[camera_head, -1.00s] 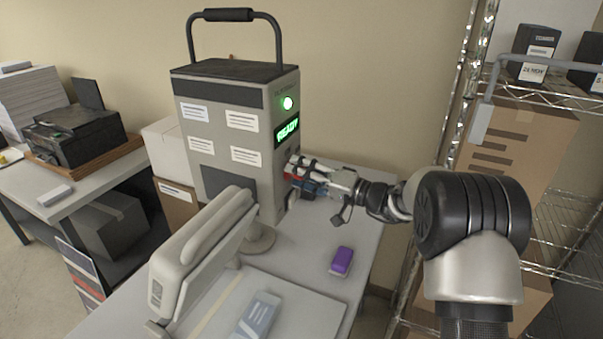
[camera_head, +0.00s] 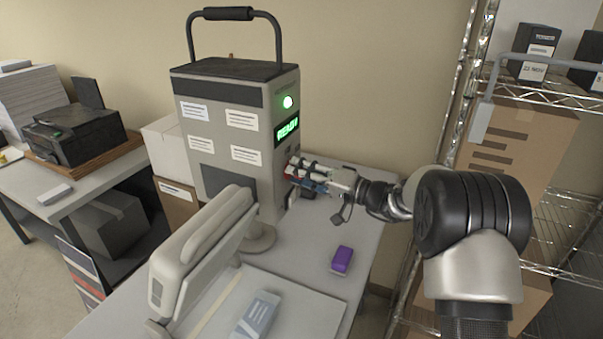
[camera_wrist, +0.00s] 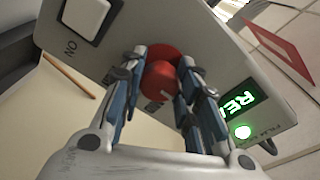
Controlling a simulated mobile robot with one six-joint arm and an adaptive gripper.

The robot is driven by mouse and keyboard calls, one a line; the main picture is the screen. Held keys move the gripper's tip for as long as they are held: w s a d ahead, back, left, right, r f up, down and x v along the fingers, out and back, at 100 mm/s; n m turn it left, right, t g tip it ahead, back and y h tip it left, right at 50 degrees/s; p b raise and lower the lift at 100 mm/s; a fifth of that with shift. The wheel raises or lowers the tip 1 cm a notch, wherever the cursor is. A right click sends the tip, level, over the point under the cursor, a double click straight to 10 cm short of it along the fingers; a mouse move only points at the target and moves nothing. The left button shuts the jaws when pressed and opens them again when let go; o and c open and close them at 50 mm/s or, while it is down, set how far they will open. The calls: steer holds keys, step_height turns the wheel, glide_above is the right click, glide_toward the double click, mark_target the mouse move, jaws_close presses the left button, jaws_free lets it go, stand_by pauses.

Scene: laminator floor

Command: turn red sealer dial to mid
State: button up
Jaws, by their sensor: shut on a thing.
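The red dial (camera_wrist: 158,80) is on the panel of the tall grey sealer (camera_head: 237,130). In the wrist view its round red knob sits between my two fingers, with a wider red disc behind it. My gripper (camera_wrist: 160,78) is shut on the dial, one finger on each side. In the head view my gripper (camera_head: 297,172) reaches the sealer's right side from the right and hides most of the dial. The dial's markings are mostly covered by the fingers, so its setting cannot be read. A green display (camera_head: 287,131) and a lit green lamp (camera_head: 288,102) are above it.
A purple-topped block (camera_head: 342,259) lies on the table in front. A long-armed press (camera_head: 203,250) stands at the front left. A wire shelf with boxes (camera_head: 515,150) stands at the right.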

steer(key=shift+m+b, duration=0.3)
steer(key=shift+f+m+b, duration=0.1)
steer(key=shift+m+b, duration=0.45)
steer(key=shift+m, duration=0.45)
steer(key=m, duration=0.2)
steer(key=shift+m+b, duration=0.3)
steer(key=m, duration=0.3)
steer(key=shift+m+g+h+p, duration=0.3)
steer(key=shift+m+p, duration=0.05)
steer(key=shift+m, duration=0.05)
steer(key=shift+m+p, duration=0.35)
steer(key=shift+m, duration=0.75)
steer(key=shift+g, duration=0.3)
steer(key=o, duration=1.1)
steer(key=shift+d+r, duration=0.15)
steer(key=shift+r, duration=0.05)
